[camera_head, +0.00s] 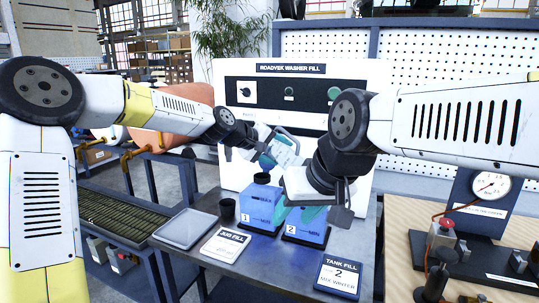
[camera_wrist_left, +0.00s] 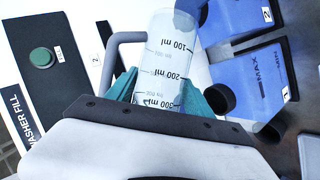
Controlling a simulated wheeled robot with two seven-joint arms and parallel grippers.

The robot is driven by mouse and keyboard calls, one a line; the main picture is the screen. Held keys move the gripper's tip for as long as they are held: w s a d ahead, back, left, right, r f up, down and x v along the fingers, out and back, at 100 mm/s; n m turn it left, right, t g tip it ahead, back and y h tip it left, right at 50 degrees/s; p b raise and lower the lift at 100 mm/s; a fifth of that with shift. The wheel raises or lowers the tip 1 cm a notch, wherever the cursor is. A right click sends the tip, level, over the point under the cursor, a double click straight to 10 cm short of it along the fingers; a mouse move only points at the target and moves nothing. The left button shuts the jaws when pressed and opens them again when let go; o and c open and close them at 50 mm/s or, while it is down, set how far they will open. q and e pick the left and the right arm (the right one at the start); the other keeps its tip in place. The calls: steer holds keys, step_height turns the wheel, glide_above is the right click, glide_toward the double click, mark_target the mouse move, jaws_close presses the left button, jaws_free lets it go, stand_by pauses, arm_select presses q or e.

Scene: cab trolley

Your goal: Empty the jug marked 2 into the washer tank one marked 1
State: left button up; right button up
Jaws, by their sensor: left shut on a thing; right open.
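My left gripper (camera_head: 271,147) is shut on a clear jug (camera_head: 286,152) with a handle and ml marks, held tilted above the tanks. The left wrist view shows the jug (camera_wrist_left: 165,60) between the teal fingers (camera_wrist_left: 158,95); its number is not readable, and I cannot tell its liquid level. The blue washer tank marked 1 (camera_head: 257,207) stands on the bench, its black neck (camera_head: 262,178) below the jug. It also shows in the left wrist view (camera_wrist_left: 262,75). My right gripper (camera_head: 297,213) is open in front of tank 2 (camera_head: 308,233), partly hiding it.
A grey tray (camera_head: 186,228), a jug fill card (camera_head: 224,246) and a tank fill card (camera_head: 339,276) lie on the bench. The washer fill panel (camera_head: 240,70) rises behind. A gauge (camera_head: 490,187) stands at right.

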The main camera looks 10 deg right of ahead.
mark_target(272, 144)
arm_select(q)
steer(key=shift+s+d+r+m+t+y, duration=0.15)
steer(key=shift+d+r+m+t+y, duration=0.1)
steer(key=shift+r+m+t+y, duration=0.55)
steer(key=shift+w+a+r+m+t+y, duration=0.1)
steer(key=shift+w+a+m+t+y, duration=0.15)
steer(key=shift+m+t, duration=0.25)
steer(key=shift+w+a+m+t+y, duration=0.2)
steer(key=shift+m+t+y, duration=0.15)
steer(key=shift+m, duration=0.3)
steer(key=shift+w+a+r+m+t+y, duration=0.1)
steer(key=shift+w+a+m+t+y, duration=0.15)
steer(key=shift+m+t, duration=0.25)
steer(key=shift+w+a+m+t+y, duration=0.35)
steer(key=shift+m+t+y, duration=0.25)
steer(key=shift+m, duration=0.35)
steer(key=shift+w+a+r+t, duration=0.1)
steer(key=shift+r+t, duration=0.05)
steer(key=shift+t, duration=0.1)
